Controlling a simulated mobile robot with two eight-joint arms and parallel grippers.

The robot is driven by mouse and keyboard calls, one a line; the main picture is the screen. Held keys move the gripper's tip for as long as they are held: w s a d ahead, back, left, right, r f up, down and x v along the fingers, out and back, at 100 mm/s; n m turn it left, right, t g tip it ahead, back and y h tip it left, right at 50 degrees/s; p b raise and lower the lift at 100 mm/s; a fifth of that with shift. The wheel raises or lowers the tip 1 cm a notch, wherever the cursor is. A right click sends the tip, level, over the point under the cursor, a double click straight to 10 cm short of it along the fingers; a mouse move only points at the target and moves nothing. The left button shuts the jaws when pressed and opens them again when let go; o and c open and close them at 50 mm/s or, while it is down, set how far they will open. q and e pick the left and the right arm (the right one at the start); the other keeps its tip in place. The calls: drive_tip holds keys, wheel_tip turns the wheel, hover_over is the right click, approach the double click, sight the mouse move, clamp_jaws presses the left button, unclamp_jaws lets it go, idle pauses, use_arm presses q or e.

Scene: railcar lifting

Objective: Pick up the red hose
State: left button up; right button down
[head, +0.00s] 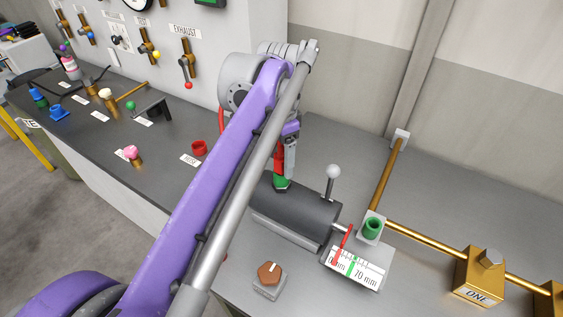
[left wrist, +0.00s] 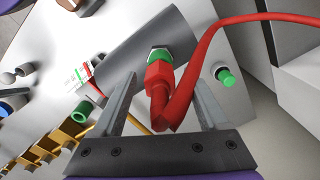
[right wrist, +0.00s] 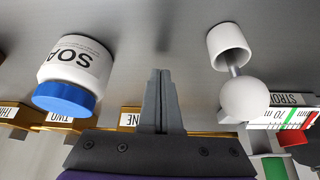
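The red hose (left wrist: 202,62) shows in the left wrist view, with its red end fitting (left wrist: 158,76) at the green port (left wrist: 160,54) of the dark grey cylinder (left wrist: 128,57). In the head view, the hose (head: 278,160) stands above the cylinder (head: 296,209), partly hidden by my left arm. My left gripper (left wrist: 160,78) is open, with a finger on each side of the hose end and gaps visible. My right gripper (right wrist: 160,74) is shut and empty; it is outside the head view.
A white ball-topped lever (head: 333,171) rises beside the cylinder. A brass pipe (head: 430,241) and green port (head: 373,228) lie to the right. A red ring holder (head: 199,148) sits on the dark bench. A soap bottle (right wrist: 76,70) shows in the right wrist view.

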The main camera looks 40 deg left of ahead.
use_arm(q)
clamp_jaws()
idle(0.3)
